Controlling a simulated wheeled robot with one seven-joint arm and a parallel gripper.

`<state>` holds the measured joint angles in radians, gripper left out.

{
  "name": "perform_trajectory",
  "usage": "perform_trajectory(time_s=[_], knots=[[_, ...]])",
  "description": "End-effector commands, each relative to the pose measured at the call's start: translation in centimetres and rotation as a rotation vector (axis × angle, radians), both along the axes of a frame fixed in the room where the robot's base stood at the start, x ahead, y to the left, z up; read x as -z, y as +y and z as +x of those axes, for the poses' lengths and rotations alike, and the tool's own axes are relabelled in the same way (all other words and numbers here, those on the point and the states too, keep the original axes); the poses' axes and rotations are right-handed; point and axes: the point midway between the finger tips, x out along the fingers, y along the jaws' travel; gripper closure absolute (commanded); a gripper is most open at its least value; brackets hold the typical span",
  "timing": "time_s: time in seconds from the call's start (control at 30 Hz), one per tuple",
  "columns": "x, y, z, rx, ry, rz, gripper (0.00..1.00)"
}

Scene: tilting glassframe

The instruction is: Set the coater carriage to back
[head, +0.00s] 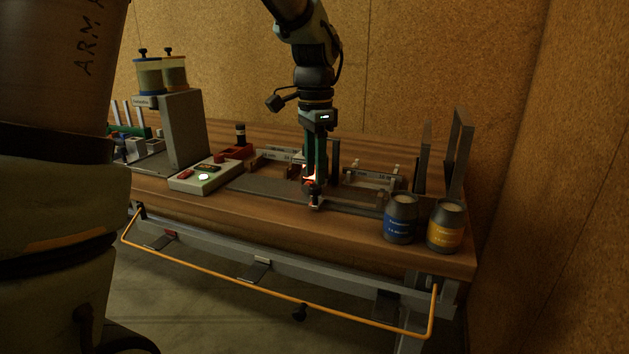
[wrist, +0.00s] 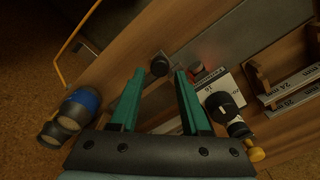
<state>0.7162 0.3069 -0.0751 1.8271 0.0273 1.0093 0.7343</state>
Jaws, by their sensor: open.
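In the head view my gripper (head: 312,180) points down over the coater on the bench, at the front edge of its dark bed plate (head: 262,187). In the wrist view my gripper (wrist: 160,72) has its green fingers apart. In the head view my gripper mostly hides the carriage, with a red glow there.
Two labelled jars, blue (head: 401,218) and yellow (head: 446,225), stand at the bench's right front. Upright plates (head: 460,150) rise behind them. A control box (head: 205,174) lies left of the bed. An orange bar (head: 250,285) runs below the bench front.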

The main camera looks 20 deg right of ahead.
Motion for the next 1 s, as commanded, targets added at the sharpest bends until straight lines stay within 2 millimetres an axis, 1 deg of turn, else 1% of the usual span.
perform_trajectory(time_s=[0.03,0.1,0.23,0.33,0.57,0.67,1.0], knots=[[0.8,0.0,-0.1,0.0,0.002,0.002,0.53],[1.7,0.0,0.0,0.0,0.001,0.002,0.53],[2.7,0.0,0.0,0.0,0.0,0.0,0.53],[3.1,0.0,0.0,-0.001,0.0,0.0,0.53],[3.1,0.0,0.0,-0.001,-0.001,0.0,0.53],[3.1,0.0,0.0,-0.001,-0.001,0.0,0.62],[3.1,0.0,0.0,-0.001,-0.001,0.0,1.0]])
